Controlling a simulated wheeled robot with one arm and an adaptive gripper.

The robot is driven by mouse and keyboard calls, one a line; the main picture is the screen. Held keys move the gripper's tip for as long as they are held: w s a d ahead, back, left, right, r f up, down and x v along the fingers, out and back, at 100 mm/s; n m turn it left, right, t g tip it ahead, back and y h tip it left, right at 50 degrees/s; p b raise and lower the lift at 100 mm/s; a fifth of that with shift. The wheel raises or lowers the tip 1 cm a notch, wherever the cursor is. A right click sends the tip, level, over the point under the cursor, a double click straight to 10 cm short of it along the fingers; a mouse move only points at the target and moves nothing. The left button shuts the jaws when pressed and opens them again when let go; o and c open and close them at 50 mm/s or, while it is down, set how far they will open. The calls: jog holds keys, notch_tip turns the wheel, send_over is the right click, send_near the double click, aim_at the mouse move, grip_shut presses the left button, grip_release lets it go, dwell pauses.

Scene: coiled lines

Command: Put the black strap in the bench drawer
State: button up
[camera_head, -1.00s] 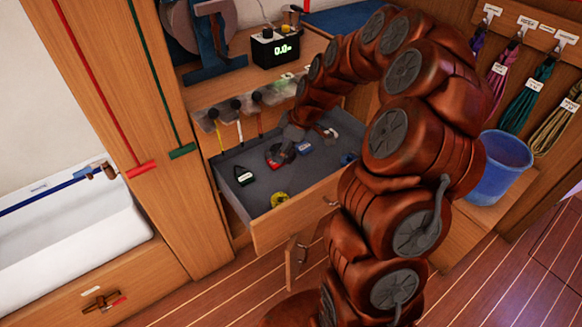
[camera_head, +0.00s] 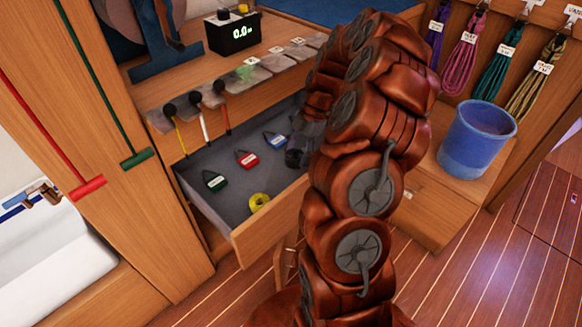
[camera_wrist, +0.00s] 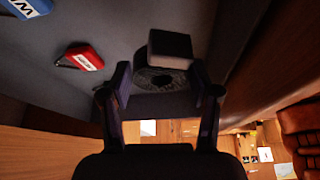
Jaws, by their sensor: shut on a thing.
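The bench drawer (camera_head: 268,222) stands open below the worktop, with a grey lining. My gripper (camera_head: 300,152) is low over the right part of the drawer, partly hidden by my arm. In the wrist view, my gripper (camera_wrist: 160,88) is shut on a dark round coil, the black strap (camera_wrist: 156,78). A pale block or tag sits against the coil's upper edge. Both fingers flank the coil. In the head view I cannot make out the strap apart from the dark gripper. Whether it touches the drawer floor I cannot tell.
A blue bucket (camera_head: 475,140) stands to the right. The drawer floor at front left is clear.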

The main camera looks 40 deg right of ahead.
aim_at(293, 179)
jog(key=shift+f, duration=3.55)
jog(key=shift+f, duration=0.15)
jog(key=o, duration=1.2)
jog(key=shift+b, duration=0.3)
